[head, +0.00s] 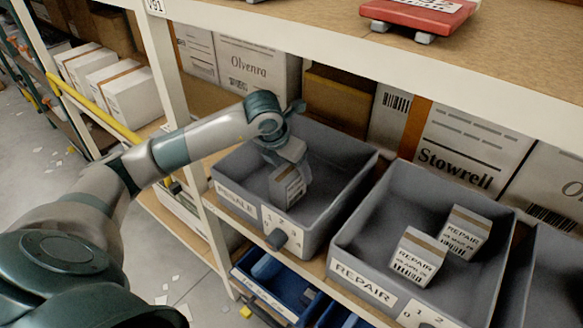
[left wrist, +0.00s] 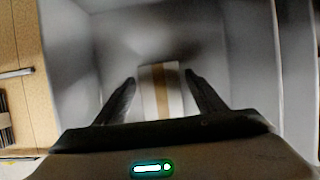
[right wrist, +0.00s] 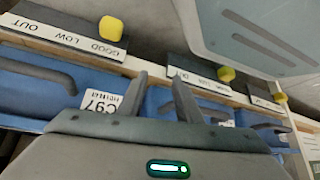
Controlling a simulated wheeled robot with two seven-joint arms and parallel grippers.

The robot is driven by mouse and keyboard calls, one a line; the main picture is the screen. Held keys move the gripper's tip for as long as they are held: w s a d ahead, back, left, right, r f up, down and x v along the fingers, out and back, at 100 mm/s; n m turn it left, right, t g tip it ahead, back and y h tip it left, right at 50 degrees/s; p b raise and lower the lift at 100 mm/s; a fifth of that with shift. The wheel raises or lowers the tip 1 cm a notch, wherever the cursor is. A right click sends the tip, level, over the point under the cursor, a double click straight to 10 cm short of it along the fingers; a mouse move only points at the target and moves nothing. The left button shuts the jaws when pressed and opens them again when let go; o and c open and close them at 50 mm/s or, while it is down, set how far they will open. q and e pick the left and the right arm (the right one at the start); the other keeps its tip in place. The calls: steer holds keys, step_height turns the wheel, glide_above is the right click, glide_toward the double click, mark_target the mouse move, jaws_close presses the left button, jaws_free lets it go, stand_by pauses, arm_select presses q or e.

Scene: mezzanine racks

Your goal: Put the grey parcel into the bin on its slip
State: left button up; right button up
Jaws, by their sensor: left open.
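A small grey-white parcel (head: 288,187) with a tan tape band is inside the grey bin (head: 235,201) labelled RESALE. The print on its side is too small to read. In the left wrist view the parcel (left wrist: 161,92) lies between the two fingers. My left gripper (head: 291,168) is open and reaches down into this bin, with a finger on each side of the parcel and visible gaps beside it. My right gripper (right wrist: 160,80) has its fingers apart with nothing between them, before the shelf edge and blue bins; it is not in the head view.
A second grey bin (head: 349,280), labelled REPAIR, stands to the right with two parcels marked REPAIR (head: 417,256) in it. Another grey bin (head: 545,285) is at the far right. Cartons (head: 468,150) stand behind. An upper shelf (head: 330,45) overhangs the bins. Blue bins (head: 262,290) are below.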

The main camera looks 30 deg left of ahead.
arm_select(q)
steer(key=b+v, duration=0.1)
steer(key=v, duration=0.5)
steer(key=shift+s+r+b, duration=0.1)
steer(key=shift+r+b, duration=0.1)
steer(key=shift+b, duration=0.15)
steer(key=v, duration=0.4)
steer(key=shift+v, duration=0.85)
arm_select(e)
steer(key=shift+w+r, duration=0.2)
steer(key=shift+w, duration=0.75)
